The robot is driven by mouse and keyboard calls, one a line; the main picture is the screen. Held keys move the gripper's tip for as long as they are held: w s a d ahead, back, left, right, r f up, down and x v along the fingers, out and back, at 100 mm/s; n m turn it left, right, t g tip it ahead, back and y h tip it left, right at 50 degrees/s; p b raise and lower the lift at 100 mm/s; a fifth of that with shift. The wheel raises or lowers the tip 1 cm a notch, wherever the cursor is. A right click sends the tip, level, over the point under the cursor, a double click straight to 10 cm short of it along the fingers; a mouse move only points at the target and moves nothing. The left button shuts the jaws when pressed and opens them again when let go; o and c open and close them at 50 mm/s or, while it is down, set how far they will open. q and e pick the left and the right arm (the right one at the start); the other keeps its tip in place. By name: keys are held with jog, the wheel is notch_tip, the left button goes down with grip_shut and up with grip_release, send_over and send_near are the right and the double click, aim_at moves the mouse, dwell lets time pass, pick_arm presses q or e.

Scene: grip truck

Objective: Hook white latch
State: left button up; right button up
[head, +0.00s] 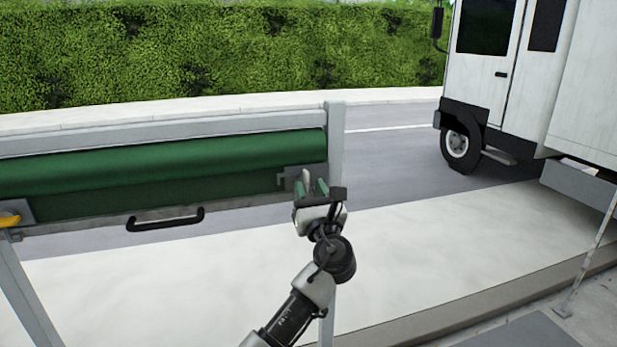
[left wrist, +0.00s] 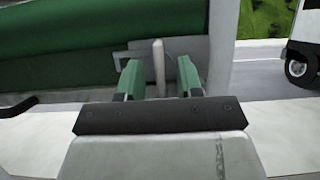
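The white latch (left wrist: 158,62) is a small upright white bar on a grey bracket at the right end of a green roll (head: 170,163). It also shows in the head view (head: 306,181), partly behind my gripper. My left gripper (head: 311,188) is in front of it with green-padded fingers spread apart. In the left wrist view the latch stands in the gap between the two fingers (left wrist: 158,82), with room on both sides. I cannot tell whether it is inside the grip or just beyond the tips. My right gripper is not in view.
A grey post (head: 335,140) rises just right of the latch. A black handle (head: 165,219) and a yellow part (head: 10,220) sit on the panel's lower left. A white truck (head: 510,80) stands on the road at right. A hedge (head: 200,55) lines the back.

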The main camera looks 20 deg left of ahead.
pick_arm(q)
jog(key=shift+x, duration=0.95)
jog(key=shift+c, duration=0.3)
grip_shut()
jog(key=shift+f, duration=0.1)
